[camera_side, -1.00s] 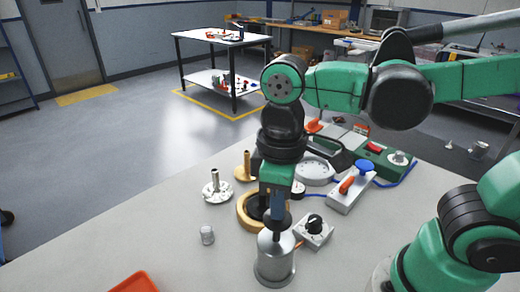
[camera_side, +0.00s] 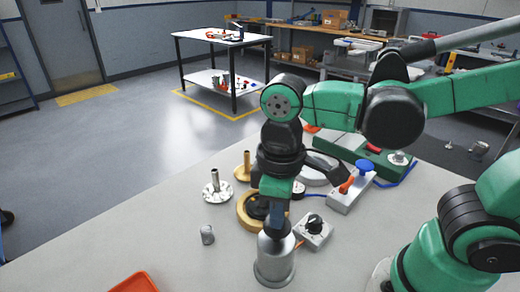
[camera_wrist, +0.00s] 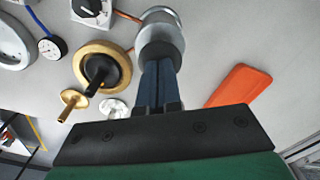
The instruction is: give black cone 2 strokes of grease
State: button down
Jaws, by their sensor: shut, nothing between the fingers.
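My gripper (camera_side: 276,226) is shut, with its blue fingers pointing down at the top of a silver can (camera_side: 274,262). In the wrist view the closed fingers (camera_wrist: 160,65) meet the can's near end (camera_wrist: 160,38); whether the tips touch or enter it I cannot tell. A black piece (camera_wrist: 103,73), which looks like the black cone, sits in a tan ring (camera_wrist: 92,50). In the side view the tan ring (camera_side: 243,217) lies behind my gripper, which partly hides the black piece (camera_side: 256,207). No grease is visible.
A grey knob box (camera_side: 313,232) stands close right of the can. A brass post (camera_side: 243,168), a silver flanged post (camera_side: 215,188) and a small grey cylinder (camera_side: 207,234) stand left. An orange tray (camera_side: 136,284) lies at the front left. The table between tray and can is clear.

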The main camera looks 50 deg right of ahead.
jog(key=shift+r, duration=1.85)
jog(key=shift+f, duration=0.1)
jog(key=shift+f, duration=2.1)
jog(key=shift+r, duration=2.2)
jog(key=shift+r, duration=0.1)
jog(key=shift+r, duration=1.9)
